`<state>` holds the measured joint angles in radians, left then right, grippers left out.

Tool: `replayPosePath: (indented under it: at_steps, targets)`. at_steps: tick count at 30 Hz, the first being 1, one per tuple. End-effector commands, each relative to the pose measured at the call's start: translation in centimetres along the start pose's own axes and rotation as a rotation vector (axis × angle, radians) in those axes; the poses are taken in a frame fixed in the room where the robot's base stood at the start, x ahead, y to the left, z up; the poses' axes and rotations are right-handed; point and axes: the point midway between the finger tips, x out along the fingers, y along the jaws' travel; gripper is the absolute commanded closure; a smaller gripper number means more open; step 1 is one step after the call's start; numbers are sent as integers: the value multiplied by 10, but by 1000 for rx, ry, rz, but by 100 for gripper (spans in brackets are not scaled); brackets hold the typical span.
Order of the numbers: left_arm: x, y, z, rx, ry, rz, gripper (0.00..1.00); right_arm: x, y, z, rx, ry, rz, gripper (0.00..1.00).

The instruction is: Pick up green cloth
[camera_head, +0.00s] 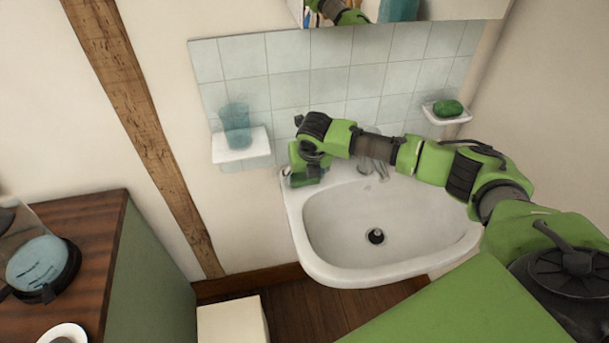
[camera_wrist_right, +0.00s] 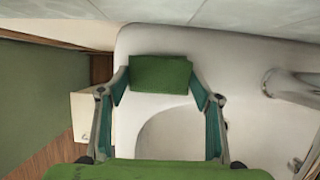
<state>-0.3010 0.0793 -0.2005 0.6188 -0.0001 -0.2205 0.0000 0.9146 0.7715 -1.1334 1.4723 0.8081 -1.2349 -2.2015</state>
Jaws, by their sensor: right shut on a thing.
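The green cloth (camera_wrist_right: 160,74) is a small dark green piece between the two fingertips of my right gripper (camera_wrist_right: 159,88) in the right wrist view. The fingers are closed against its left and right sides. In the head view the right gripper (camera_head: 305,168) points down at the back left corner of the white sink (camera_head: 330,275), with the green cloth (camera_head: 306,181) low beneath it. I cannot tell whether the cloth still touches the sink rim. My left gripper is not in view.
A tap (camera_head: 372,170) stands at the back of the sink. A glass (camera_head: 237,126) on a shelf (camera_head: 240,148) is on the tiled wall, left of the gripper. A green soap (camera_head: 447,108) sits in a dish to the right. A wooden-topped cabinet (camera_head: 95,215) is at left.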

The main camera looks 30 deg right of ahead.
Motion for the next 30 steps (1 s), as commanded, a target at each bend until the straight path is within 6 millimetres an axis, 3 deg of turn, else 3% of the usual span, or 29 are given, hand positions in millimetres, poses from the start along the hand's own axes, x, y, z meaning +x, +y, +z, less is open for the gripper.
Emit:
replayPosePath:
  at_steps: [5,9,14,19,30]
  targets:
    - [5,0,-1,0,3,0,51,-9,0,5,0,-3,0,58]
    - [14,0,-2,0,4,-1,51,-27,1,13,0,-6,3,58]
    - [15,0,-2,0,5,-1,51,-60,0,2,-2,-4,2,58]
    - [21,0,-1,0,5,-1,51,-105,0,-12,-2,-7,2,58]
    - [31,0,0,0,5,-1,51,-156,-1,-64,-2,-3,1,58]
